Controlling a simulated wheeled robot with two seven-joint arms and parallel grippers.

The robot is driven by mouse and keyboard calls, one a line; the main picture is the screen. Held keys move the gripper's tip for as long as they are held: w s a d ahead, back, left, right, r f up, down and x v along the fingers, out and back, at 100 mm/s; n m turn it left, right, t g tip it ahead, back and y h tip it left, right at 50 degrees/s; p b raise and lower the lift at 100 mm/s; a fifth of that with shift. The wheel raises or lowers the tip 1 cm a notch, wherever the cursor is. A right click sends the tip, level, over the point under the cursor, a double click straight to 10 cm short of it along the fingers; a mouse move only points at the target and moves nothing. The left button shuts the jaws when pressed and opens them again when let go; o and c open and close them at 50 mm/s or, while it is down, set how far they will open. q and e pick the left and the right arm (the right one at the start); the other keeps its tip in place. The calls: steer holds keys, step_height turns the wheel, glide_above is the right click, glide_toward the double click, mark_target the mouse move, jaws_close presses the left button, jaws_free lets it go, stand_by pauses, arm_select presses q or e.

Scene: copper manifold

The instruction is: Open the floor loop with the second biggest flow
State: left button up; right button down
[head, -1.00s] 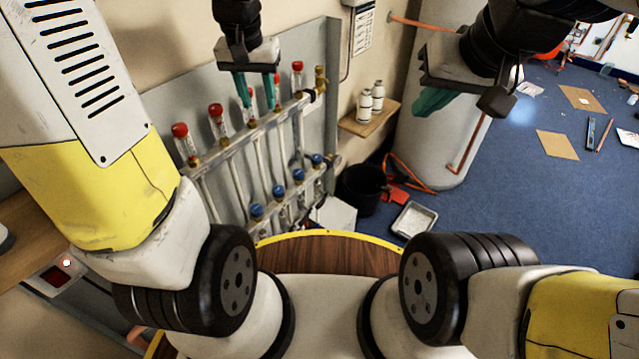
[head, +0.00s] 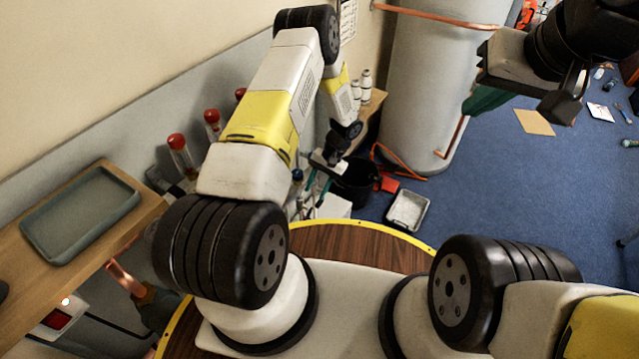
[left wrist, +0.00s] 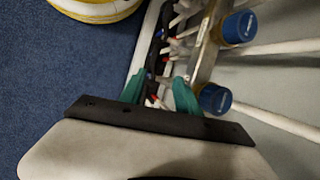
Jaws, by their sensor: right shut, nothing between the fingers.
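The manifold is mostly hidden behind my left arm in the head view. Red-capped flow meters (head: 178,150) show left of the arm; their readings are too small to tell. A blue valve cap (head: 297,175) shows just right of the arm. My left gripper (head: 315,188) points down by the manifold's lower end, fingers apart. In the left wrist view the open, empty left gripper (left wrist: 160,88) has its right finger close beside a blue cap (left wrist: 214,98); contact cannot be told. Another blue cap (left wrist: 239,27) sits farther up the rail (left wrist: 207,50). My right gripper (head: 485,100) is shut and empty, over the floor.
A grey tray (head: 80,215) lies on a wooden shelf (head: 35,290) at left. A black bucket (head: 355,185), a paint tray (head: 408,210) and a tall white cylinder (head: 425,90) stand beyond the manifold. The blue floor at right is largely open.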

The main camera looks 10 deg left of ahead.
arm_select(q)
steer(key=x, duration=0.4)
steer(key=d+x, duration=0.1)
steer(key=x, duration=0.7)
steer(key=shift+s+d+f, duration=0.15)
steer(key=shift+s, duration=0.2)
jaws_close()
stand_by(0.8)
